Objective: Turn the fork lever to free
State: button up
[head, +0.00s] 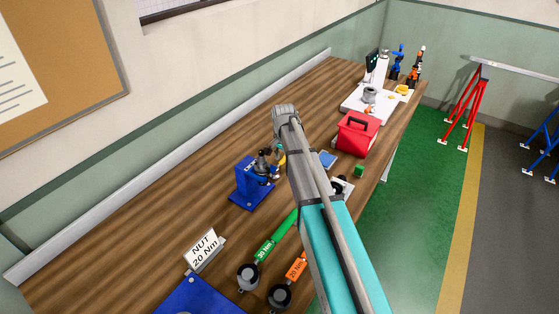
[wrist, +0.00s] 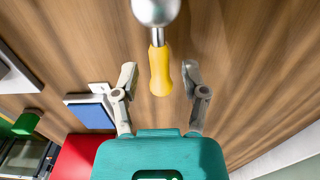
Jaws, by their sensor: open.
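The fork lever shows in the wrist view as a yellow handle (wrist: 160,72) on a short metal stem, below a round silver knob (wrist: 155,10). My gripper (wrist: 160,78) is open, with one finger on each side of the yellow handle and a gap visible on both sides. In the head view a blue stand (head: 251,184) with dark metal parts on top stands on the bench, and a bit of the yellow handle (head: 282,158) shows beside my arm. My gripper is mostly hidden behind my arm there.
A red box (head: 357,134) with a black handle stands to the right on the wooden bench (head: 150,225). The bench left of the stand is clear.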

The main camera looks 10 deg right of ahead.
jog(key=shift+c, duration=0.3)
grip_shut()
